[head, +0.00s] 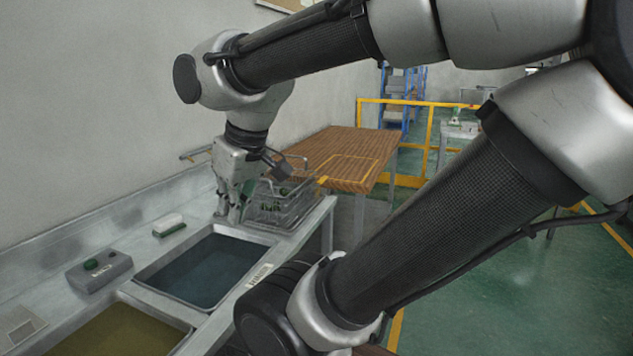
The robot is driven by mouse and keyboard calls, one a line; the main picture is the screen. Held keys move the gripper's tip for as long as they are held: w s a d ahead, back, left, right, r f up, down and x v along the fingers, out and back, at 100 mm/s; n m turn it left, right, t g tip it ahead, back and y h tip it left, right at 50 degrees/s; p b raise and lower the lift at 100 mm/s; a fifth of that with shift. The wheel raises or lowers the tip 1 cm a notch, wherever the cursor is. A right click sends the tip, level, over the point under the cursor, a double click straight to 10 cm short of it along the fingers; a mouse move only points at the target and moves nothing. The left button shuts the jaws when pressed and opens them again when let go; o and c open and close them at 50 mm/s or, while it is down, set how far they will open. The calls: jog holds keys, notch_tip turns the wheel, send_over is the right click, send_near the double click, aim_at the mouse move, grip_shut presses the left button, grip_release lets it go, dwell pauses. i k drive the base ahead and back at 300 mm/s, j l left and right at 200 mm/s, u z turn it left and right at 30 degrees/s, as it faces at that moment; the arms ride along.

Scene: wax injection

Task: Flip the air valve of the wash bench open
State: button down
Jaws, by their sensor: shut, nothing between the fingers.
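The wash bench (55,243) is a grey metal bench along the wall, with a dark blue basin (205,272) and an olive-yellow basin (115,335). My gripper (232,217) points down over the bench's far end, behind the blue basin and left of the wire basket. Its fingers are shut and hold nothing. I cannot clearly make out the air valve; a thin pipe-like part (194,154) shows by the wall left of my gripper, but I cannot tell what it is. My gripper and wrist hide part of the bench's far end.
A wire basket (285,207) stands close right of my gripper. A brown wooden table (350,150) and yellow railing (430,105) stand beyond.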

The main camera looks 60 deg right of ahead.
aim_at(322, 179)
jog(key=k+j+z, duration=0.1)
jog(key=z, duration=0.35)
jog(key=k+j+z, duration=0.1)
jog(key=z, duration=0.35)
jog(key=i+z, duration=0.15)
jog(key=z, duration=0.2)
jog(key=i+z, duration=0.15)
jog(key=z, duration=0.2)
jog(key=i+l+u, duration=0.1)
jog(key=l+u, duration=0.3)
jog(key=i+l+u, duration=0.1)
jog(key=l+u, duration=0.25)
jog(key=j, duration=0.1)
